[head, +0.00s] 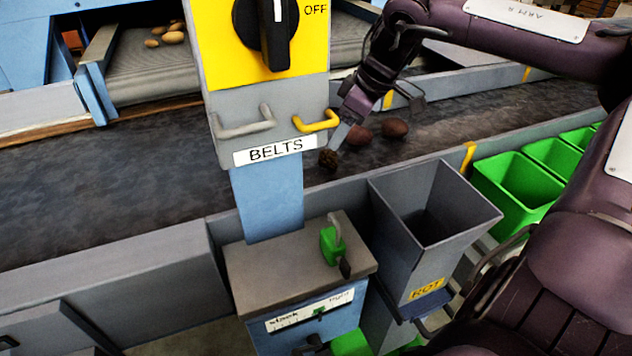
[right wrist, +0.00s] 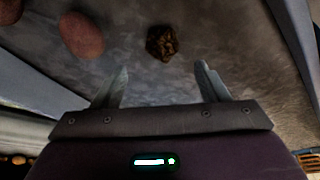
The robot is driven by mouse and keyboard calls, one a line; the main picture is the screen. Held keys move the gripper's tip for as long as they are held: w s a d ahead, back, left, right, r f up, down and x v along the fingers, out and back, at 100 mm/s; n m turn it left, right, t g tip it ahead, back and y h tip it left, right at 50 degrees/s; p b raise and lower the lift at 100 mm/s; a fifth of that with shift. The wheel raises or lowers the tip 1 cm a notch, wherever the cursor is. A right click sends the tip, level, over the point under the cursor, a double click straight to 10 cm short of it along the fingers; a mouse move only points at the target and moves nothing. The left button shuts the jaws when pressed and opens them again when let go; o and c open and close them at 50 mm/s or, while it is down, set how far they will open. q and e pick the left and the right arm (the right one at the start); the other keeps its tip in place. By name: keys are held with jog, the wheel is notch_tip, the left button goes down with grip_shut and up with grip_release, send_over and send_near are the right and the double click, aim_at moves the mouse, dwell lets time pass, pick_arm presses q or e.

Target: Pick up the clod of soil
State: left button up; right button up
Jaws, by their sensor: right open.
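The clod of soil (head: 328,159) is a small, dark brown, rough lump on the dark belt (head: 130,175), close to its near edge and just right of the BELTS post. In the right wrist view the clod (right wrist: 161,43) lies beyond the fingertips, roughly midway between them. My right gripper (head: 341,138) is above the belt, close to the clod. Its two fingers (right wrist: 158,82) are apart with nothing between them. Whether it touches the clod is not clear, but in the wrist view a gap shows. My left gripper is not in view.
Two reddish potatoes (head: 394,128) (head: 358,138) lie on the belt just right of the clod. The BELTS post (head: 265,195) with its yellow switch panel (head: 225,40) and handles stands left of the gripper. A grey ROT chute (head: 385,215) and green bins (head: 500,195) stand in front of the belt.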

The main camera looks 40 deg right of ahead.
aim_at(333, 152)
jog(key=shift+f, duration=0.25)
jog(key=x, duration=0.6)
jog(key=shift+s+a+f+b, duration=0.15)
jog(key=shift+s+f+b, duration=0.1)
jog(key=shift+b, duration=0.15)
jog(key=shift+w+f, duration=0.3)
jog(key=shift+f, duration=0.05)
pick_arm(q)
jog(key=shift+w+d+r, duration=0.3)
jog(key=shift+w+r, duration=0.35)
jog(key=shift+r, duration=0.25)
pick_arm(e)
jog(key=c, duration=1.1)
jog(key=shift+r, duration=0.15)
